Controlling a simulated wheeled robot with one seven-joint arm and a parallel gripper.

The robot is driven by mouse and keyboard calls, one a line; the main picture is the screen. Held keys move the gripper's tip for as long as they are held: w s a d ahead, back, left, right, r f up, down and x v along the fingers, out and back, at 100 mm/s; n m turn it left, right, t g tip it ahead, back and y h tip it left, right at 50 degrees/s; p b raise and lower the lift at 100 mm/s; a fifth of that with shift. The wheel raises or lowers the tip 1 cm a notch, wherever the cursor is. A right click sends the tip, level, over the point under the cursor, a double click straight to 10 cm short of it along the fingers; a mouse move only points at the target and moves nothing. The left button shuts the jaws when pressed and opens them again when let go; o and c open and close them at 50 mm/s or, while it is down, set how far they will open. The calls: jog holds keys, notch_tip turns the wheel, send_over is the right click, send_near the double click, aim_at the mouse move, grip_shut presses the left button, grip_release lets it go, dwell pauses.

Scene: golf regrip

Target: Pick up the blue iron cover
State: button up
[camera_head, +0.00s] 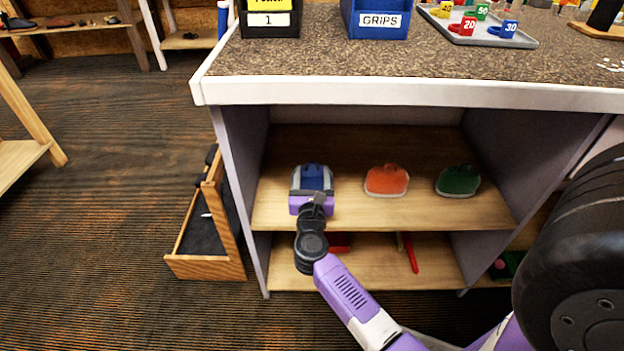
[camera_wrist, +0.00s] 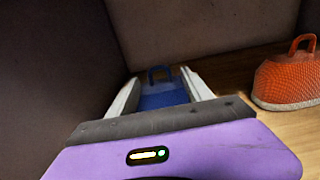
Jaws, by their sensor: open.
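The blue iron cover (camera_head: 313,175) sits on the upper shelf under the counter, at the left end of a row of covers. In the wrist view the blue cover (camera_wrist: 162,92) shows between the two fingers, with a small loop on its top; its near lower part is hidden by my gripper's body. My gripper (camera_head: 313,187) reaches into the shelf from the front. In the wrist view my gripper (camera_wrist: 160,95) is open, with one pale finger on each side of the cover. I cannot tell whether either finger touches it.
An orange cover (camera_head: 386,181) and a green cover (camera_head: 458,181) stand to the right on the same shelf (camera_head: 420,214). The orange cover (camera_wrist: 288,78) is close right of my gripper in the wrist view. The cabinet's left wall (camera_head: 243,165) is near on the left. The countertop (camera_head: 420,65) overhangs above.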

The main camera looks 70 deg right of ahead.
jog(key=b+x, duration=0.1)
jog(key=x, duration=0.5)
jog(key=shift+a, duration=0.1)
jog(key=c, duration=1.1)
